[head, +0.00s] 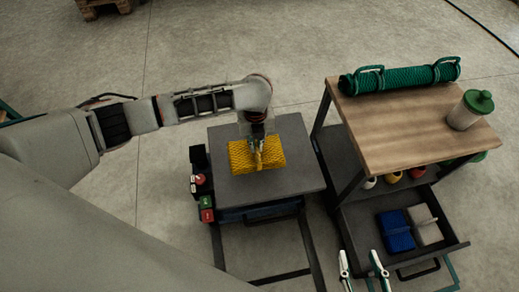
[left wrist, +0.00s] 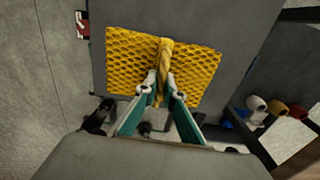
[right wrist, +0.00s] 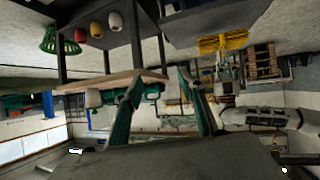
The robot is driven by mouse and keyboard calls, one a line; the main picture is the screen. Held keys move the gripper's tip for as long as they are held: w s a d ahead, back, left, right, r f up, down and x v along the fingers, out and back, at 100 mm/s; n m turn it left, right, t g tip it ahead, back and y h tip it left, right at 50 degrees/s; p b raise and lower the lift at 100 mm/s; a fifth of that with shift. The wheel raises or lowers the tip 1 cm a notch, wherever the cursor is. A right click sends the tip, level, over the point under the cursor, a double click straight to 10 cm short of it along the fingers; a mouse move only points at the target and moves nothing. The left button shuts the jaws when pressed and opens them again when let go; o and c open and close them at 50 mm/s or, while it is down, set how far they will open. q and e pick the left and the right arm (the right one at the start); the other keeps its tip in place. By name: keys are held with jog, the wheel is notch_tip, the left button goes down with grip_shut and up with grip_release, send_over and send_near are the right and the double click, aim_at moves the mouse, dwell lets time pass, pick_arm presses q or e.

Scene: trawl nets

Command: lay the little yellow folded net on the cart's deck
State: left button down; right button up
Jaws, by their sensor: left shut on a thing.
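The little yellow folded net (head: 241,160) is a flat mesh bundle with a raised band across its middle. My left gripper (head: 257,152) is shut on that band from above; the left wrist view shows the fingers (left wrist: 161,90) on either side of it. The net is over the dark grey deck (head: 292,141) of the low cart, within its edges. I cannot tell whether its underside touches the deck. The net also shows in the right wrist view (right wrist: 222,43). My right gripper (head: 362,262) is open and empty, at the bottom of the head view.
A wood-topped bench (head: 405,128) stands right of the cart, with a green net roll (head: 405,78) and a green-lidded jar (head: 468,110) on top. Its lower tray holds a blue bundle (head: 395,231) and a grey bundle (head: 425,225). Small red and green boxes (head: 206,208) flank the deck's left side.

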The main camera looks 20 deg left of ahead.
pick_arm(q)
jog(key=shift+w+f, duration=0.1)
jog(key=shift+f, duration=0.25)
jog(key=f+b, duration=0.1)
jog(key=f, duration=0.2)
jog(key=shift+s+f+b, duration=0.2)
jog(key=shift+f+b, duration=0.1)
jog(key=shift+b, duration=0.05)
jog(key=shift+w+f, duration=0.2)
jog(key=shift+f, duration=0.15)
jog(key=shift+r, duration=0.2)
jog(key=shift+f, duration=0.2)
jog(key=c, duration=2.2)
grip_release()
jog(key=shift+o, duration=0.2)
pick_arm(e)
jog(key=shift+w+a+r+m+t+y, duration=0.15)
jog(key=shift+w+a+r+y, duration=0.05)
jog(key=shift+a+r, duration=0.2)
jog(key=shift+w+a+r+m+t+y, duration=0.15)
jog(key=shift+a+r+y, duration=0.1)
jog(key=shift+a, duration=0.2)
